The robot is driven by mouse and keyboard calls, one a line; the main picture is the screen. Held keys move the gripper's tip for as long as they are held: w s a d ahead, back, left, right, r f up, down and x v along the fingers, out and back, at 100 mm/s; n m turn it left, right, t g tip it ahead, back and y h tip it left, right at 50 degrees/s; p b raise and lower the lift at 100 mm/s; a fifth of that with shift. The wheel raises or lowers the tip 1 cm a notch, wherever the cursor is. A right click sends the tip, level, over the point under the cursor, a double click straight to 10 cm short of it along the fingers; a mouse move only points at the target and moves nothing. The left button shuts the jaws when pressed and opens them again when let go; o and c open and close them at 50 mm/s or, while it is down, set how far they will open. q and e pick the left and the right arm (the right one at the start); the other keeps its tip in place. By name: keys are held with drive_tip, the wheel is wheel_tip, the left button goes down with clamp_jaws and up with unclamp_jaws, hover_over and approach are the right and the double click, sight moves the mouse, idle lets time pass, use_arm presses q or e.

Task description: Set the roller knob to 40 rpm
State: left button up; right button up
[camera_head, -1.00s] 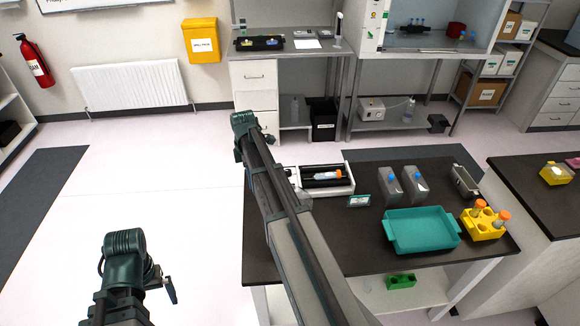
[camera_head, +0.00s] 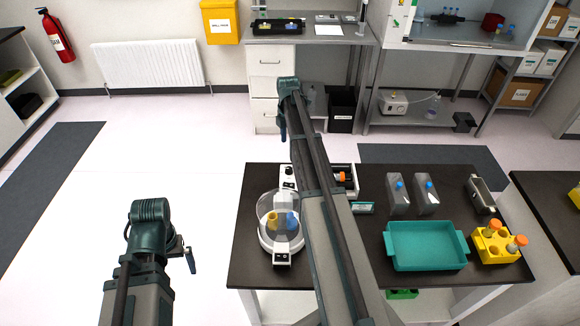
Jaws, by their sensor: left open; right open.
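The roller (camera_head: 288,178) is a white device near the table's back edge, partly covered by my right arm. Its white left end bears small dark round parts; I cannot tell which is the knob or read its setting. An orange-capped tube on its dark bed shows right of the arm. My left gripper (camera_head: 189,258) shows only in part at the lower left, over the floor, open and well away from the roller.
A round clear-covered device (camera_head: 265,240) sits at the table's left. Floor left of the table is clear.

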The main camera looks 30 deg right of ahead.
sight(289, 168)
wheel_tip(289, 168, down, 14)
drive_tip(key=b, duration=1.3)
drive_tip(key=shift+r, duration=0.2)
drive_tip(key=shift+r, duration=0.1)
clamp_jaws()
